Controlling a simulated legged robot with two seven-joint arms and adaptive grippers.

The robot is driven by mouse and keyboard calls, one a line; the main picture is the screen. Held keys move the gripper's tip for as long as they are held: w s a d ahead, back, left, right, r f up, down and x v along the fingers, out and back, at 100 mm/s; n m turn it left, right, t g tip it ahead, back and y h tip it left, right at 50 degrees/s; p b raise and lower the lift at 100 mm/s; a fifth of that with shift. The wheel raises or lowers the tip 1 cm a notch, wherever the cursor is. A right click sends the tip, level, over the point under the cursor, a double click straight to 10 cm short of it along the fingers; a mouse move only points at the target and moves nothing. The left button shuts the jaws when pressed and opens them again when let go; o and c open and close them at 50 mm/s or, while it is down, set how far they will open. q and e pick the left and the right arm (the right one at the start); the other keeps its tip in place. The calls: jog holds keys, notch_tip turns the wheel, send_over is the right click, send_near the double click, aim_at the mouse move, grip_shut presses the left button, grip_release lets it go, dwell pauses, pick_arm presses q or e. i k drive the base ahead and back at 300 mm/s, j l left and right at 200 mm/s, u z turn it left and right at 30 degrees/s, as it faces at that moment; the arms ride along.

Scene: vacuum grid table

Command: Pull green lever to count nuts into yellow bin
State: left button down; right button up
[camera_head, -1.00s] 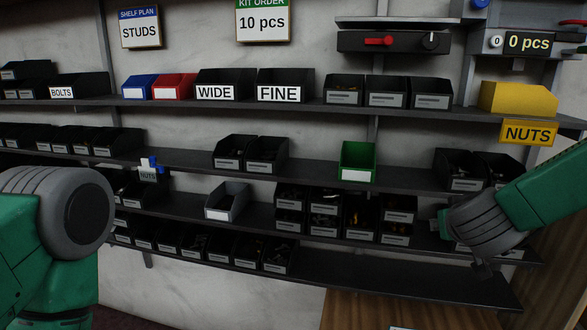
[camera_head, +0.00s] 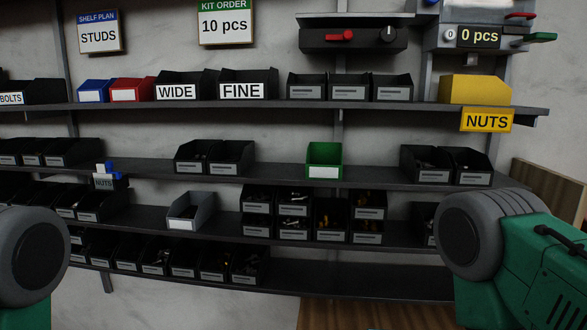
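The yellow bin (camera_head: 474,89) sits on the upper shelf at the right, above a yellow NUTS label (camera_head: 487,121). Above it is the counting machine (camera_head: 468,38), whose display reads 0 pcs. A green lever (camera_head: 541,38) sticks out from the machine's right side, with a red lever (camera_head: 520,15) above it. My arms show at the lower left and lower right edges, below the yellow bin and lever. Neither gripper's fingers are in view.
A green bin (camera_head: 325,160) stands on the middle shelf. Dark bins fill much of the shelves. The wall in front of the machine is unobstructed by my arms.

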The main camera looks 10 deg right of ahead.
aim_at(542, 38)
jog(key=z, duration=1.45)
